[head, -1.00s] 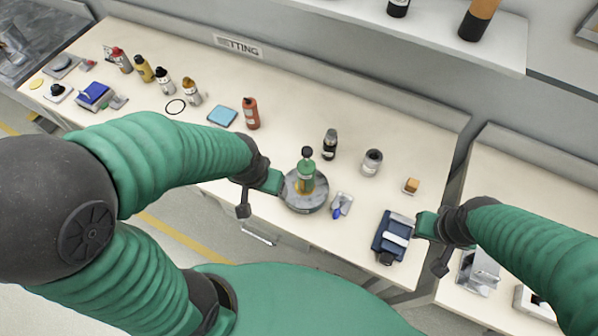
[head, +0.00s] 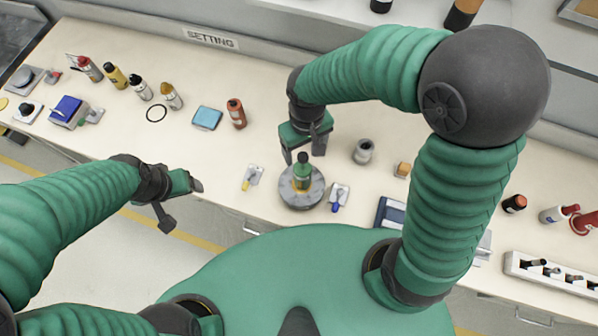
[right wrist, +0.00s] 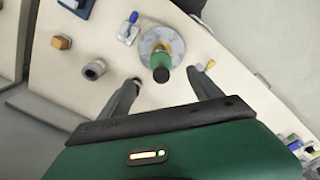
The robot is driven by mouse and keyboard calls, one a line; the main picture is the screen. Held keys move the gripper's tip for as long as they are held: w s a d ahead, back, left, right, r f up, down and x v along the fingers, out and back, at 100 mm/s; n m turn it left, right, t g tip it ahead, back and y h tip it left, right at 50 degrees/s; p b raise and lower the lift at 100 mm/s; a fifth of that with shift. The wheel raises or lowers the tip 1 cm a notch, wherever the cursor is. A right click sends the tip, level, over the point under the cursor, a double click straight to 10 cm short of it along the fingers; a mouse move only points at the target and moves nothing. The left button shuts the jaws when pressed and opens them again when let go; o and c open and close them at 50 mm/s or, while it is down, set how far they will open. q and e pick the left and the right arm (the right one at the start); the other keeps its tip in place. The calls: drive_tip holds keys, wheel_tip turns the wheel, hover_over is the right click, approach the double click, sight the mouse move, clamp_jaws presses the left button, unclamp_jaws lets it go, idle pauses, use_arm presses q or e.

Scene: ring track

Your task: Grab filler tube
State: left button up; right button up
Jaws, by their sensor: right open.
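A green tube (head: 302,166) with a dark top and yellowish lower part stands upright on a round grey disc (head: 302,198). It may be the filler tube; no label is legible. The tube also shows in the right wrist view (right wrist: 161,62), seen from above on the disc (right wrist: 148,37). My right gripper (head: 304,155) is open just behind and above the tube. In the right wrist view its two fingers (right wrist: 164,80) are spread, with the tube top ahead between them. My left gripper (head: 184,205) is open and empty, off the front edge of the table, left of the disc.
A yellow-handled tool (head: 248,180) and a blue-handled tool (head: 338,196) flank the disc. A grey jar (head: 363,152) and an orange block (head: 402,169) are to the right. My right arm hides some table.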

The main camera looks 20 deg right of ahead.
sight(302, 167)
drive_tip(key=f, duration=0.7)
drive_tip(key=a+f+p, duration=0.1)
drive_tip(key=f, duration=0.2)
drive_tip(key=shift+w+f, duration=0.15)
drive_tip(key=shift+w, duration=0.15)
drive_tip(key=shift+d+f, duration=0.15)
drive_tip(key=shift+f, duration=0.2)
drive_tip(key=shift+w+d+f, duration=0.1)
drive_tip(key=shift+d+f, duration=0.05)
drive_tip(key=shift+d, duration=0.3)
drive_tip(key=c, duration=0.4)
drive_tip(key=shift+a, duration=0.35)
drive_tip(key=c, duration=1)
clamp_jaws()
drive_tip(key=shift+d, duration=0.1)
